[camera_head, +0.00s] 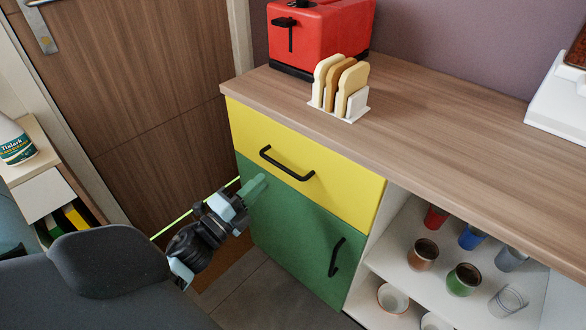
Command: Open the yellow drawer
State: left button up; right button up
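The yellow drawer (330,190) is the top front of the cabinet under the wooden counter, and it looks closed. Its black bar handle (286,164) runs across the front. My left gripper (256,186) is below and left of the handle, in front of the green door's upper left part, and apart from the handle. Its fingers are seen at an angle, so their opening is unclear. It appears to hold nothing. My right gripper is out of view.
The green door (290,235) with a black vertical handle (336,257) is under the drawer. Open shelves (405,225) with several cups stand to the right. A red toaster (325,40) and a bread rack (345,112) stand on the counter (440,130).

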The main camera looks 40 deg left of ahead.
aim_at(279, 165)
pick_arm(q)
jog(key=shift+x, duration=3.9)
grip_shut()
